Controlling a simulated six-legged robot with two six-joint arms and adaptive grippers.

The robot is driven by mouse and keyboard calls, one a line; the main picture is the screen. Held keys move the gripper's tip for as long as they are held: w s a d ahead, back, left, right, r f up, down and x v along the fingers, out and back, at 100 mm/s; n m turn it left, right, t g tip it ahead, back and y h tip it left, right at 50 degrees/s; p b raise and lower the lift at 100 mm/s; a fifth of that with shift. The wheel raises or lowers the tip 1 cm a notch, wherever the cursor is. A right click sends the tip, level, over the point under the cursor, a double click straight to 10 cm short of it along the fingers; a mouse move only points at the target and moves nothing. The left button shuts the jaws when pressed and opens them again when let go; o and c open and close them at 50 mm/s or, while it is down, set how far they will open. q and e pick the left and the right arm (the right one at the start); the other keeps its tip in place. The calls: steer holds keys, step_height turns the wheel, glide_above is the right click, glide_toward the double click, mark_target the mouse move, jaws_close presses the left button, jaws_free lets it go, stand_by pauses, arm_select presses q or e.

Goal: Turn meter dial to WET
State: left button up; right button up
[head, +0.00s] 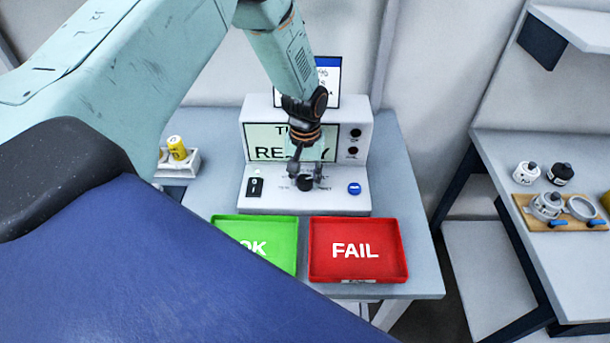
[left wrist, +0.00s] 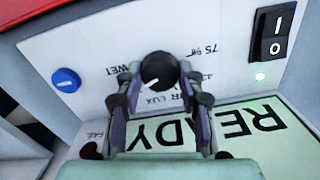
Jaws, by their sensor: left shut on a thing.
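The meter (head: 361,200) stands on the table, its lit screen (head: 265,135) reading READY in part behind my arm. Its round black dial (head: 304,184) is on the sloping front panel; the dial also shows in the left wrist view (left wrist: 160,68). The dial's white mark points to the lower left in that view, toward the LUX label. The WET label (left wrist: 122,65) is to the dial's left there. My left gripper (head: 305,174) is shut on the dial, one finger on each side. My right gripper is not in view.
A black rocker switch (head: 255,187) and a blue button (head: 354,188) flank the dial. A green OK tray (head: 285,226) and a red FAIL tray (head: 400,245) lie in front. A yellow-topped item (head: 177,148) stands in a holder at left. Sensors sit on the right table (head: 500,150).

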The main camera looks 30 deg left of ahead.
mark_target(305, 180)
arm_select(q)
steer(key=m, duration=0.5)
steer(key=shift+m+b, duration=0.3)
steer(key=shift+m, duration=0.1)
stand_by(0.4)
steer(key=o, duration=1.2)
step_height(305, 180, up, 12)
steer(key=shift+s, duration=0.1)
stand_by(0.4)
